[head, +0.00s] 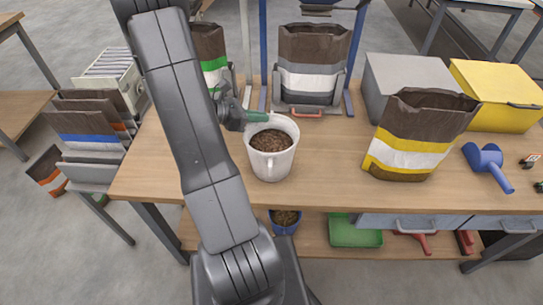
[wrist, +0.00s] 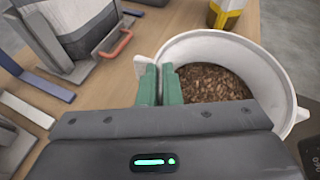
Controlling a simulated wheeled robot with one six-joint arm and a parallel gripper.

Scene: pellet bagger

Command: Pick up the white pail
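The white pail (head: 270,165) stands upright on the wooden table, filled with brown pellets. It also shows in the wrist view (wrist: 272,62), with its round rim and a small lug at the upper left. My gripper (head: 262,117) reaches in from the left at the pail's rim. In the wrist view its two green fingers (wrist: 159,86) are close together with a thin gap, at the pail's left rim beside the lug. They appear shut on the rim. The fingertips partly hide the rim there.
A brown bag with a yellow band (head: 410,135) stands to the right, near a blue scoop (head: 488,165). Grey (head: 405,82) and yellow (head: 500,95) bins stand behind. A bag in a holder (head: 312,65) stands behind the pail. The table front is clear.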

